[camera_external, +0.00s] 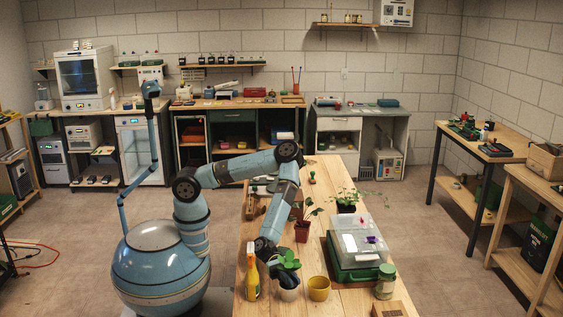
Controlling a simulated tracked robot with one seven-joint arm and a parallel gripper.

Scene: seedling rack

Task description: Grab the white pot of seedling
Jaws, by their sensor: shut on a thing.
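My gripper (276,267) is at the upper left of this pot, among the leaves, with my arm reaching down from above. It is shut on the seedling pot. The leaves and the arm's end hide the fingertips, so the exact place of the grip does not show. I cannot tell whether the pot is lifted off the table.
A yellow spray bottle (251,279) stands close on the left, and a yellow pot (319,290) close on the right. A red-brown pot (302,232) with a seedling is behind. A green case (357,273), a jar (385,284) and a black pot (346,208) stand to the right.

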